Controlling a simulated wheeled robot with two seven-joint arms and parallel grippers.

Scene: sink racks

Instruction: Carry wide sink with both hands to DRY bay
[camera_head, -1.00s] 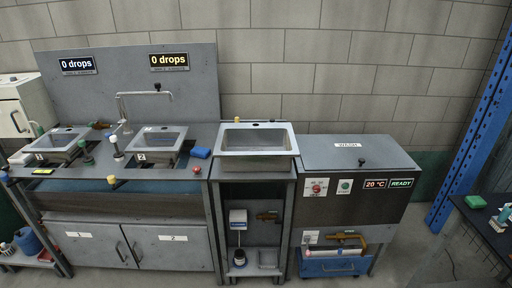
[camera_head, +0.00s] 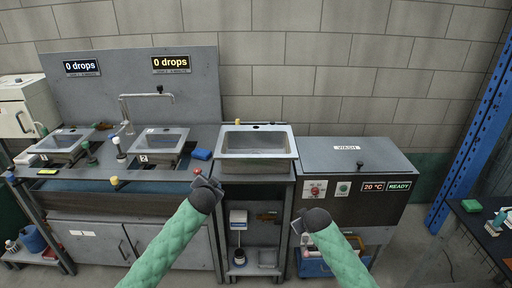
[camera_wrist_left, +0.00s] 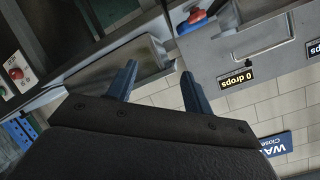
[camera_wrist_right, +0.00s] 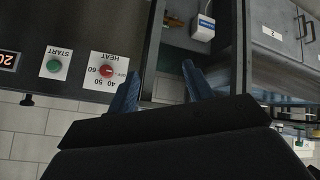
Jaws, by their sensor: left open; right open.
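A wide grey metal sink (camera_head: 240,167) sits on top of the middle stand in the head view, level, with a hole at its back rim. My left gripper (camera_head: 207,183) is open at the sink's front left, apart from it in the head view. In the left wrist view its two fingers (camera_wrist_left: 160,85) are spread and empty. My right gripper (camera_head: 298,227) is open and lower, in front of the stand's right side. In the right wrist view its fingers (camera_wrist_right: 162,82) are spread with nothing between them. No bay marked DRY is readable in these views.
A counter with two smaller sinks, one marked 2 (camera_head: 158,143), and a tap (camera_head: 145,97) stands left. A grey WASH cabinet (camera_head: 350,165) with a red knob (camera_head: 315,190) stands right. A blue post (camera_head: 470,130) and a dark table (camera_head: 480,225) are at far right.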

